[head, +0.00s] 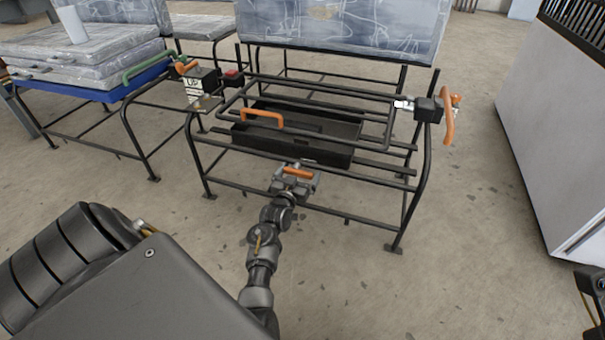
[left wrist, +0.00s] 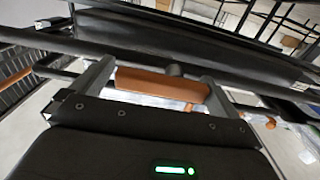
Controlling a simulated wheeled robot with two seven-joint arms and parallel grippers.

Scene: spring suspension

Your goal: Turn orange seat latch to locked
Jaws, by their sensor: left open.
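The orange latch (head: 298,172) is a short bar at the front of the black seat frame (head: 360,178), low and near the middle. My left gripper (head: 296,178) is at the latch. In the left wrist view the latch (left wrist: 160,84) lies crosswise between the two fingers of the open gripper (left wrist: 152,88). A round dark pivot shows behind the bar. I cannot tell whether either finger touches it. The gripper partly hides the latch's mount in the head view.
An orange loop handle (head: 262,118) stands on the black tray (head: 330,143) in the frame. Orange levers sit at the frame's right (head: 449,118) and left (head: 187,68). A white cabinet (head: 545,130) stands at right. Wrapped cushions (head: 90,55) lie at left. Floor in front is clear.

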